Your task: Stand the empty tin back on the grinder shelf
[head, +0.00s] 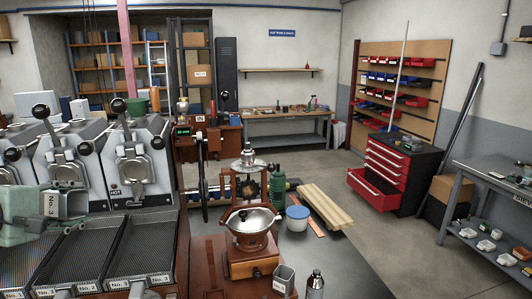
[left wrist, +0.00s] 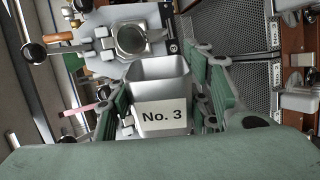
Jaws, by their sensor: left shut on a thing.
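My left gripper (head: 62,208) is at the left edge of the head view, shut on a grey metal tin. The tin (head: 72,200) has a white "No. 3" label and is held above the mesh trays in front of the roaster. In the left wrist view the tin (left wrist: 158,80) sits between the green fingers; its open mouth shows bare grey walls, its bottom hidden. The grinder (head: 250,262), with a wooden body and metal bowl, stands right of the trays on a brown surface (head: 208,262). Another grey tin (head: 284,278) stands beside it. My right gripper is not in view.
The roaster (head: 135,160) stands behind the mesh trays (head: 145,245), labelled by number. A blue-lidded tub (head: 297,218) and a dark bottle (head: 315,286) are near the grinder. A dark grey top (head: 345,275) to the right is mostly bare.

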